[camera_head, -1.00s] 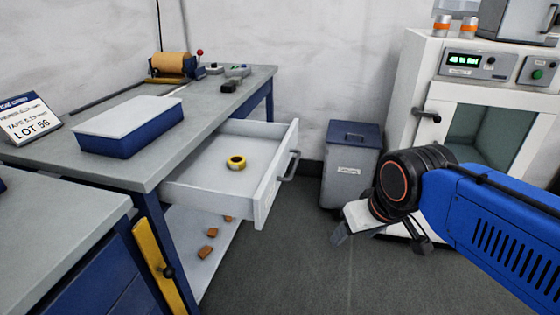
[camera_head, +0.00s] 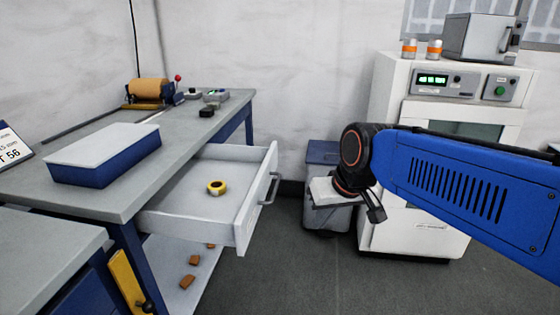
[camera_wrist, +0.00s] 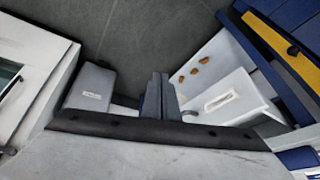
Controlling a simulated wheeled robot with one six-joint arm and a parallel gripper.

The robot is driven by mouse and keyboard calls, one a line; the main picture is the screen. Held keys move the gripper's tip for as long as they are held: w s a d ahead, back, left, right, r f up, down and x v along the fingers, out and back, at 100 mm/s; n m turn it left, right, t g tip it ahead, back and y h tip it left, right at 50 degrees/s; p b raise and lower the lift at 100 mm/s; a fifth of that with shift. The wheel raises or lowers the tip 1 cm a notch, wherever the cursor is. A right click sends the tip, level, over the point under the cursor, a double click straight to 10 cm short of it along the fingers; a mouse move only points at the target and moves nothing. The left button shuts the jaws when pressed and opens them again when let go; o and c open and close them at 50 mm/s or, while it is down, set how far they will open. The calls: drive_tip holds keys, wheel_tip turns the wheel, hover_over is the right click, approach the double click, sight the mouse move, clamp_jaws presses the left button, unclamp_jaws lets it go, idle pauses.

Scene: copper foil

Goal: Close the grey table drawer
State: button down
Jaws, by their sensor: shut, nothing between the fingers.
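The grey table drawer (camera_head: 256,200) hangs pulled out from the right side of the grey-topped workbench (camera_head: 105,195). A grey bar handle (camera_head: 270,188) is on its front. A yellow tape roll (camera_head: 216,187) lies inside. My gripper (camera_head: 376,212) is shut and empty, to the right of the drawer front and apart from it. In the wrist view my shut fingers (camera_wrist: 160,78) point between the bin and the drawer front (camera_wrist: 224,92). The drawer's handle also shows there (camera_wrist: 221,101).
A grey lidded bin (camera_head: 322,154) stands behind my gripper against the wall. A white oven cabinet (camera_head: 390,100) is to the right. A blue tray (camera_head: 105,160) with a pale top sits on the bench. Brown blocks (camera_head: 188,281) lie on the lower shelf. Floor before the drawer is clear.

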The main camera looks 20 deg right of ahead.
drive_tip(key=w+d+r+m+t+y, duration=0.1)
drive_tip(key=w+d+r, duration=0.15)
drive_tip(key=w, duration=0.75)
drive_tip(key=w+d+r+m, duration=0.2)
drive_tip(key=w+d, duration=0.2)
drive_tip(key=w, duration=0.5)
drive_tip(key=w+d+r+m+t+y, duration=0.1)
drive_tip(key=w+d+r, duration=0.15)
drive_tip(key=w, duration=0.75)
drive_tip(key=shift+w+a+r+x, duration=0.15)
drive_tip(key=shift+a+x, duration=0.25)
drive_tip(key=shift+x, duration=1.6)
drive_tip(key=shift+a+r+x, duration=0.2)
drive_tip(key=shift+a+x, duration=0.2)
drive_tip(key=shift+x, duration=1.6)
drive_tip(key=shift+w+a+r+x, duration=0.15)
drive_tip(key=shift+a+x, duration=0.25)
drive_tip(key=shift+x, duration=1.6)
drive_tip(key=shift+a, duration=0.1)
hover_over(213, 163)
drive_tip(key=s+d, duration=0.1)
drive_tip(key=shift+d, duration=0.15)
drive_tip(key=shift+w+a, duration=0.3)
drive_tip(key=shift+a, duration=0.25)
drive_tip(key=shift+r, duration=0.1)
